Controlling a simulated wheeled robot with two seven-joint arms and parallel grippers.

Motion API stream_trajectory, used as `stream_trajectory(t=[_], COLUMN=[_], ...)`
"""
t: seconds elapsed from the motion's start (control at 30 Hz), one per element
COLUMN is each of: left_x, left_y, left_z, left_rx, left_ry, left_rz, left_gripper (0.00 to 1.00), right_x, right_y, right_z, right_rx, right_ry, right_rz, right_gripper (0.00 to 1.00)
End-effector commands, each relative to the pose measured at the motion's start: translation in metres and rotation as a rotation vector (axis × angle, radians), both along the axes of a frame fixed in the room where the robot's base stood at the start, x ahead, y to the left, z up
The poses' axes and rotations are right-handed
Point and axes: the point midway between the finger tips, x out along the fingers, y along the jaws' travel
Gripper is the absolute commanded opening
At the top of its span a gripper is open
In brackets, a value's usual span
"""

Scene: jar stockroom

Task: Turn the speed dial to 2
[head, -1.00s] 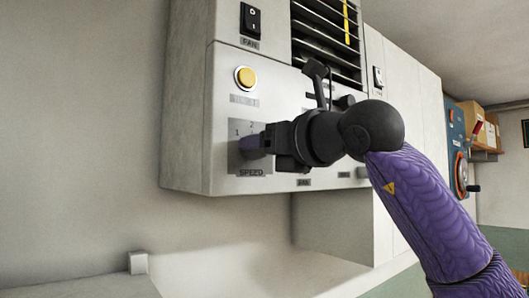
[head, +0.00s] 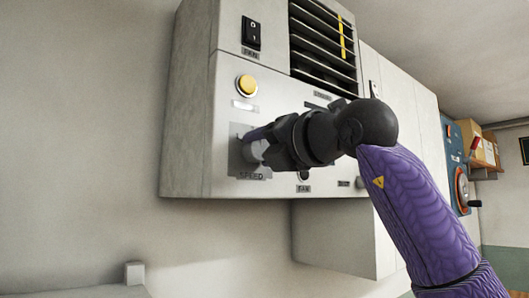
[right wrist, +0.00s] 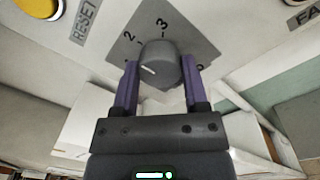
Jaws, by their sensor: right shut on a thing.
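The grey speed dial (right wrist: 160,62) is a round knob on a darker plate (right wrist: 190,35) marked with numbers, 2 and 3 being readable in the right wrist view. Its white pointer line slants to the lower left, below the 2 and not on it. Other marks are partly hidden by my fingers. My right gripper (right wrist: 157,78) is shut on the dial, one purple finger on each side. In the head view the dial (head: 259,152) is partly covered by my right gripper (head: 258,143), above the SPEED label. My left gripper is not in view.
The dial sits low on a pale wall cabinet (head: 190,120). Above it are a yellow button (head: 246,85), labelled RESET in the wrist view, and a black FAN rocker switch (head: 251,33). A vent (head: 320,50) is at upper right. A blue panel with a lever (head: 459,165) is farther right.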

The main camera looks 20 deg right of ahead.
Motion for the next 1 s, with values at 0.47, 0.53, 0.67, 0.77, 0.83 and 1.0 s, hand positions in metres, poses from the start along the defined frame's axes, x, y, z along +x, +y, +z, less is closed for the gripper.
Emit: stream_trajectory(t=[0.47,0.53,0.67,0.77,0.83,1.0], left_x=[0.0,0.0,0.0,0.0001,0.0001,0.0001], left_y=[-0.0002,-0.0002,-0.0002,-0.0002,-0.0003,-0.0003], left_z=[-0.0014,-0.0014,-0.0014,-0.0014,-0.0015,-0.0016], left_rx=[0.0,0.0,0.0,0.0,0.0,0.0], left_ry=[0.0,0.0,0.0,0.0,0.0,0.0], left_rz=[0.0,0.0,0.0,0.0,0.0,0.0], left_gripper=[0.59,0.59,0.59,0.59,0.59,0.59], right_x=[-0.0003,-0.0003,-0.0003,-0.0002,-0.0002,-0.0002], right_y=[-0.0002,-0.0002,-0.0002,-0.0002,-0.0002,-0.0003], right_z=[0.0008,0.0008,0.0007,0.0006,0.0004,0.0002], right_rx=[0.031,0.031,0.03,0.03,0.03,0.029], right_ry=[0.009,0.009,0.009,0.009,0.009,0.01], right_rz=[0.0,0.0,0.0,0.0,0.0,0.0], right_gripper=[0.0,0.0,0.72,0.92,0.92,0.92])
